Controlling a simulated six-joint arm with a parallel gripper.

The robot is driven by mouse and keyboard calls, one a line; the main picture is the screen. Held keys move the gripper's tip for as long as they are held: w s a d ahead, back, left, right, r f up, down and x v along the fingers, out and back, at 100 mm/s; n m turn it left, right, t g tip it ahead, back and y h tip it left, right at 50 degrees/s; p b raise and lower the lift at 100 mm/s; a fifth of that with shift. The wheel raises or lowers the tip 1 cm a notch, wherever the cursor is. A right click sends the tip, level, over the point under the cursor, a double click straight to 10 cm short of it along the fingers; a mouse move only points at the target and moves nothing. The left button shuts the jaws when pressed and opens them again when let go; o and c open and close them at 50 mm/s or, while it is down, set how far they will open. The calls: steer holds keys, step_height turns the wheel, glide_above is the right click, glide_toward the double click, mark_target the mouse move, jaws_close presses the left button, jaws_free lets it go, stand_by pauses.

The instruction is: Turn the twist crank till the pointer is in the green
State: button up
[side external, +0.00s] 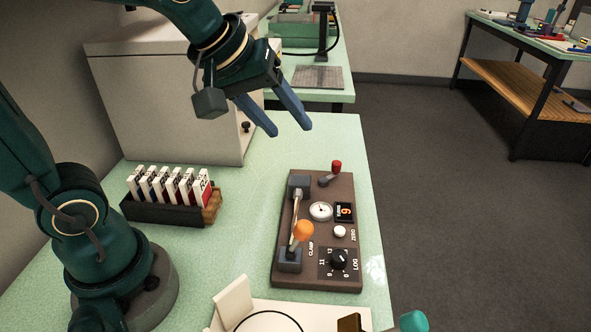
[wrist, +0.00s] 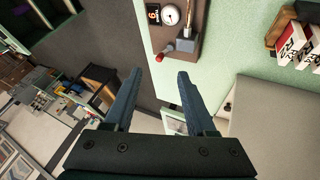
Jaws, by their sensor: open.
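A brown panel (side external: 315,273) lies on the pale green bench. At its far end is a small crank with a red knob (side external: 336,166) on a grey arm; I take this as the twist crank. The knob also shows in the wrist view (wrist: 159,57), just beyond and between my fingertips. A round white gauge (side external: 321,211) with a dark pointer sits on the panel; it also shows in the wrist view (wrist: 170,15). Its green zone is too small to make out. My gripper (side external: 289,128) is open and empty, above the bench and apart from the crank.
The panel also carries an orange knob (side external: 303,231) by the CLAMP label, a black dial (side external: 338,260), a white button (side external: 339,231) and a digit display (side external: 345,212). A rack of cards (side external: 170,211) stands left. A large beige box (side external: 170,110) stands behind it.

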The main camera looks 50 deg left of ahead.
steer(key=w+a+n, duration=0.1)
steer(key=w+n, duration=0.4)
steer(key=w, duration=0.3)
steer(key=n+g+h, duration=0.3)
steer(key=n+g, duration=0.1)
steer(key=n, duration=0.8)
glide_above(335, 162)
steer(key=s+a, duration=0.1)
steer(key=a, duration=0.1)
step_height(335, 162, down, 10)
steer(key=shift+s+f+n, duration=0.15)
steer(key=shift+f+n, duration=0.15)
steer(key=shift+f, duration=0.1)
steer(key=shift+x, duration=2.55)
steer(key=shift+d, duration=0.1)
steer(key=shift+s, duration=0.1)
jaws_close()
